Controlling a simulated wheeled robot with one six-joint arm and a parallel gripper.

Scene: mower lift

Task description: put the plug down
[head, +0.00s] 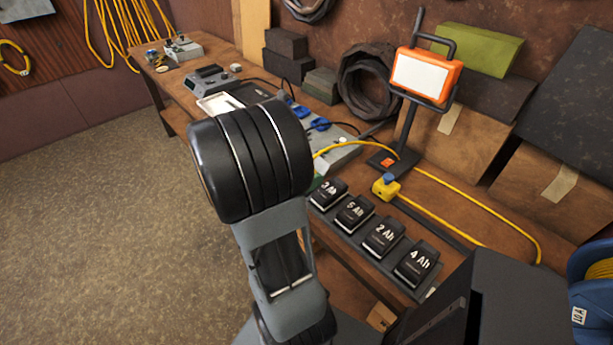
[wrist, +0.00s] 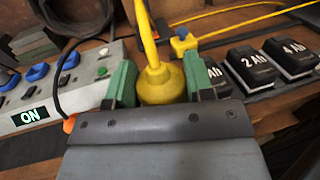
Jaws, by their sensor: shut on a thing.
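The yellow plug (wrist: 160,84) is between the green fingers of my gripper (wrist: 158,82) in the wrist view. My gripper is shut on it. The plug's yellow cable (wrist: 146,35) rises from its top. In the head view my arm hides the gripper and the plug; only the yellow cable (head: 332,147) shows, coming out to the right of my arm. I cannot tell whether the plug's underside touches the bench. A grey power strip (wrist: 90,99) with blue plugs and a lit "ON" label lies to the left of the gripper.
A battery row (head: 369,230) with labelled packs lies at the bench's front edge. Behind it are a yellow block with a blue knob (head: 386,187) and an orange lamp (head: 425,77) on a stand. Cardboard boxes (head: 550,190) stand at the back right. Bare wood (head: 465,210) shows between.

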